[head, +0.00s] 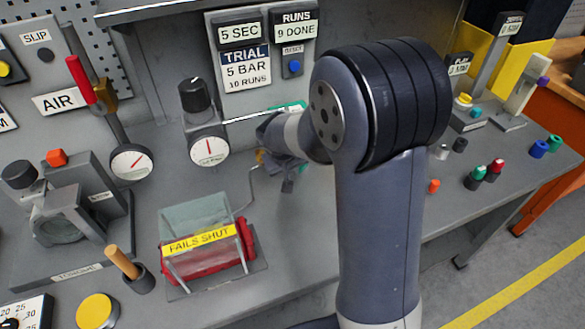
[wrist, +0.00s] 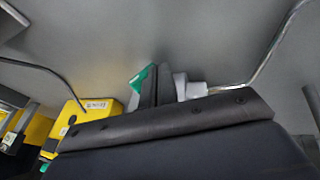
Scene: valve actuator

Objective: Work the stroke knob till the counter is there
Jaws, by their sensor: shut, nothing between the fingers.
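The counter (head: 294,25) on the back panel reads RUNS, 9 DONE. The trial card (head: 246,70) beside it reads 5 BAR, 10 RUNS. No knob in view carries a readable stroke label, so I cannot tell which one it is. A black knob (head: 196,95) with a white mark tops a round gauge (head: 208,146) whose needle points up. My gripper (head: 288,180) is right of that gauge, shut and empty, partly hidden by my arm. The wrist view is mostly filled by a dark part in front, with a green piece (wrist: 143,77) and a white cylinder (wrist: 190,88) beyond it.
The actuator with a yellow FAILS SHUT label (head: 200,241) stands on the bench at front centre. A thin pipe rises beside it toward my gripper. A red-handled AIR lever (head: 82,80) and second gauge (head: 131,162) are left. Several coloured small parts lie at right.

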